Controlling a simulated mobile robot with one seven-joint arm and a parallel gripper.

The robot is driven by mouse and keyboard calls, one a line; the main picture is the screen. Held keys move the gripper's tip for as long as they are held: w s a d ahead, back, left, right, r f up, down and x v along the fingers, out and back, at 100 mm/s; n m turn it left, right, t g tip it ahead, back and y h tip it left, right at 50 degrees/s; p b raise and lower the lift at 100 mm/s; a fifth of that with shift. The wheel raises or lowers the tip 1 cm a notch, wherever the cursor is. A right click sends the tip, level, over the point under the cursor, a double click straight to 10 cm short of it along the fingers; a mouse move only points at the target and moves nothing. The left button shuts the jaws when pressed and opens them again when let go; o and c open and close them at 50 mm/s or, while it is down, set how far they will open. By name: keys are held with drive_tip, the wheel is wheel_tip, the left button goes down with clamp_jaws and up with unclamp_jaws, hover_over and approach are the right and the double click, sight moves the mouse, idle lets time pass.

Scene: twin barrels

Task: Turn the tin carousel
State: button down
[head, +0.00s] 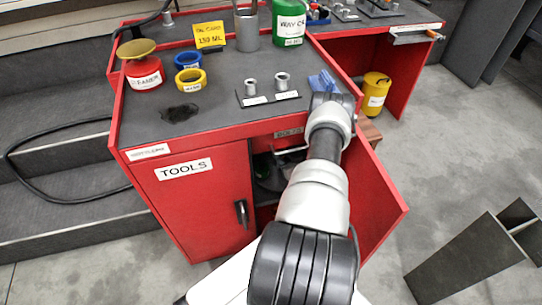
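No tin carousel shows clearly. Inside the red cabinet (205,200), through its open right-hand side, a dark rounded shape (272,178) with a small green patch is partly visible in shadow. I cannot tell whether it is the carousel. My arm (312,195) reaches up from the bottom of the view to the cabinet's front right corner, in front of that opening. My gripper is not seen; it is hidden past the arm's end, so its hold on anything does not show.
The cabinet's right door (380,205) stands open. On top are a red cleaner tin (144,72), blue and yellow rings (191,80), a metal pot (247,28), a green can (289,22) and a small fitting tray (268,97). A yellow can (375,93) stands behind.

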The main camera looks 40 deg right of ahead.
drive_tip(key=c, duration=1.5)
unclamp_jaws()
drive_tip(key=shift+o, duration=0.2)
drive_tip(key=p+v, duration=0.2)
drive_tip(key=v, duration=0.5)
drive_tip(key=shift+s+r, duration=0.15)
drive_tip(key=shift+s, duration=0.1)
